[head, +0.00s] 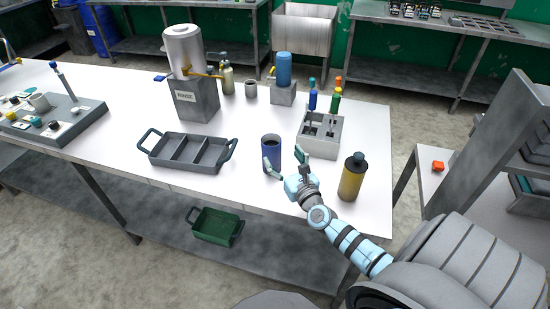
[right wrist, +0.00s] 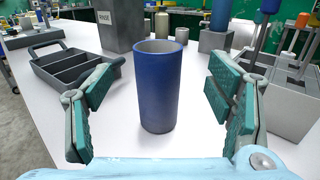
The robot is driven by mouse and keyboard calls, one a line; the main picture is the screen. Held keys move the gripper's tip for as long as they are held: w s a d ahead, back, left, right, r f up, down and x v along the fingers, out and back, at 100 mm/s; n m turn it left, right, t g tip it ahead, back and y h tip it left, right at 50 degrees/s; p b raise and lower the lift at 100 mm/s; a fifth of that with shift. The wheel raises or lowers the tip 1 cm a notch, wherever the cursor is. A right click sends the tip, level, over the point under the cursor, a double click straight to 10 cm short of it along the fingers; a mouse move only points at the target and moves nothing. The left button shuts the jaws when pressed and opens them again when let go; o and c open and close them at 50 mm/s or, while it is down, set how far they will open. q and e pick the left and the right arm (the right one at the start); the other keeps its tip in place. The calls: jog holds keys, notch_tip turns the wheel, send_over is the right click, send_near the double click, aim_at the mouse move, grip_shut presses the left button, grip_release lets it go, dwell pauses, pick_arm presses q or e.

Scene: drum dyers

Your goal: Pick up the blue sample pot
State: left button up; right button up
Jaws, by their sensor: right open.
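The blue sample pot (head: 271,150) is an open-topped blue cylinder standing upright on the white table, to the right of the dark tray. In the right wrist view the blue sample pot (right wrist: 158,90) stands in the middle, between and beyond the spread fingers. My right gripper (head: 284,169) is open beside the pot, on its near side. In the right wrist view its teal-padded fingers (right wrist: 162,108) are wide apart, with gaps to the pot on both sides. My left gripper is not in view.
A dark divided tray (head: 186,164) stands left of the pot. A grey block (head: 320,147) with coloured-handled tools is to the right, and a yellow bottle (head: 351,178) with a dark cap stands near the front edge. A rinse tank (head: 185,95) stands behind.

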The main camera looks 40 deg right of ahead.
aim_at(268, 139)
jog(key=w, duration=0.2)
jog(key=w+f, duration=0.1)
jog(key=w, duration=0.1)
jog(key=w+b, duration=0.1)
jog(key=w, duration=0.2)
jog(key=shift+d+f, duration=0.4)
jog(key=shift+w+d+b, duration=0.3)
jog(key=shift+w+b, duration=0.05)
jog(key=shift+b, duration=0.15)
jog(key=shift+w+d+r, duration=0.1)
jog(key=shift+d+r, duration=0.2)
jog(key=shift+r, duration=0.2)
jog(key=shift+w, duration=0.15)
jog(key=shift+w+f, duration=0.15)
jog(key=shift+w, duration=0.05)
jog(key=c, duration=0.4)
jog(key=shift+w, duration=0.1)
jog(key=c, duration=0.6)
jog(key=shift+s, duration=0.2)
jog(key=c, duration=0.7)
grip_shut()
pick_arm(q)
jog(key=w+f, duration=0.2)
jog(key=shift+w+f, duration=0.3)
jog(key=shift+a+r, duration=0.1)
pick_arm(e)
jog(key=shift+w, duration=0.1)
